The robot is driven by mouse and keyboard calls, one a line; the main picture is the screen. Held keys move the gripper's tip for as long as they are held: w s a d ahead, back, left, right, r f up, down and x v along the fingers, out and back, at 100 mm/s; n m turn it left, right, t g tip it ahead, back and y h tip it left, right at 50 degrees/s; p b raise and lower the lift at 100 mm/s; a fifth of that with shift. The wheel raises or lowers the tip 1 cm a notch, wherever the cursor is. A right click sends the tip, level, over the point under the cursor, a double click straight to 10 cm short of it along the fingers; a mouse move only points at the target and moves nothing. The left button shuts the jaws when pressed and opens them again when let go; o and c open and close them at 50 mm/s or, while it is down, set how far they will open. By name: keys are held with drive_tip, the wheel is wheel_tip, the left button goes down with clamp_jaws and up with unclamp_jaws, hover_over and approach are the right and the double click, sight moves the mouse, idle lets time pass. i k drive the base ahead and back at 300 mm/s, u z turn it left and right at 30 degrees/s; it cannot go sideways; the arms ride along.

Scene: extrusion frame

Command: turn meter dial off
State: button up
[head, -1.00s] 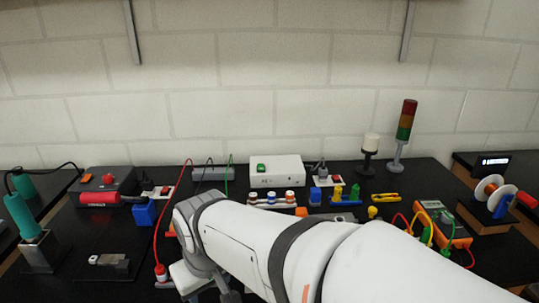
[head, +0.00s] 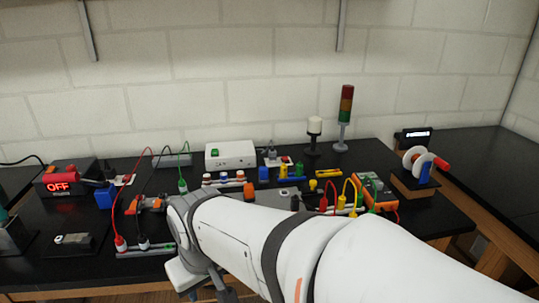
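An orange-edged meter with a grey face (head: 374,190) lies at the right of the bench, with red, yellow and green leads in front of it. Its dial is too small to make out. My white arm crosses the lower middle, left of and in front of the meter. My gripper (head: 222,293) shows only as dark parts at the bottom edge, well to the left of the meter and apart from it. Its fingers are cut off or hidden, so its opening does not show.
A white box (head: 230,155), a light tower (head: 345,115) and a spool stand (head: 422,172) are farther back. Coloured leads and small blocks crowd the middle. The far right bench is clear.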

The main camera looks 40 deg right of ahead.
sight(380, 184)
drive_tip(key=z, duration=3.45)
drive_tip(key=k, duration=1.05)
drive_tip(key=u, duration=0.9)
drive_tip(key=i, duration=1)
drive_tip(key=u, duration=0.05)
